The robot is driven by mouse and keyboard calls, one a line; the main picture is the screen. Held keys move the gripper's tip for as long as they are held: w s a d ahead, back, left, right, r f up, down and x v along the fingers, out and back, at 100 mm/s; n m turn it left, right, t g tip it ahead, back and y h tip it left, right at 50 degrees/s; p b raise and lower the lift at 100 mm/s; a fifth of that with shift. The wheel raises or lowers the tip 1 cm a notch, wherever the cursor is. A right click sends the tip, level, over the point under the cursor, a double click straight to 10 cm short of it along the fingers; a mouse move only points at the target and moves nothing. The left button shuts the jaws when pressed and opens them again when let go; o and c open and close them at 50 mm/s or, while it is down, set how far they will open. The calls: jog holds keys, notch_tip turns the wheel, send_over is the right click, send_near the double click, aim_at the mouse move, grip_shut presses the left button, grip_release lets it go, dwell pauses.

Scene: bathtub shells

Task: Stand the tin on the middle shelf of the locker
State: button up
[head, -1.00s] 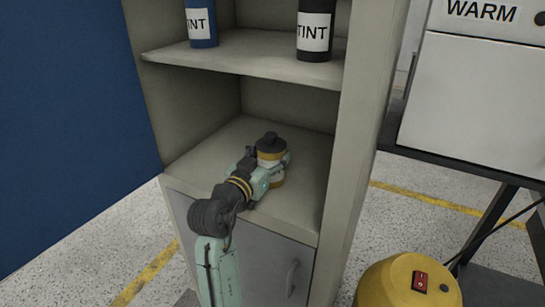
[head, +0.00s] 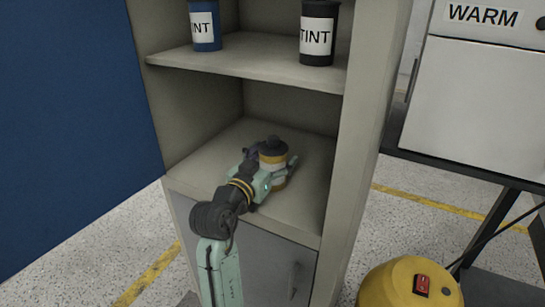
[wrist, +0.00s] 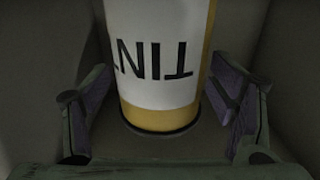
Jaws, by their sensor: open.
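The tin (head: 272,153) is yellow with a white label and a dark top. It stands upright on the locker's shelf (head: 215,163), the one below the shelf with two other tins and above the closed door. My gripper (head: 271,167) is open, with one finger on each side of the tin. In the wrist view the tin (wrist: 160,60) shows its label upside down between the spread fingers (wrist: 162,112), with gaps on both sides. My gripper hides part of the tin's lower body in the head view.
A blue tin (head: 204,25) and a black tin (head: 318,35) stand on the upper shelf (head: 240,65). The locker's side walls bound the shelf. A blue panel (head: 75,95) is at left, a yellow round machine (head: 395,285) at lower right, and a white WARM unit (head: 470,85) at right.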

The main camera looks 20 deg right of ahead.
jog(key=b+v, duration=0.3)
jog(key=v, duration=0.9)
jog(key=shift+a+r, duration=0.1)
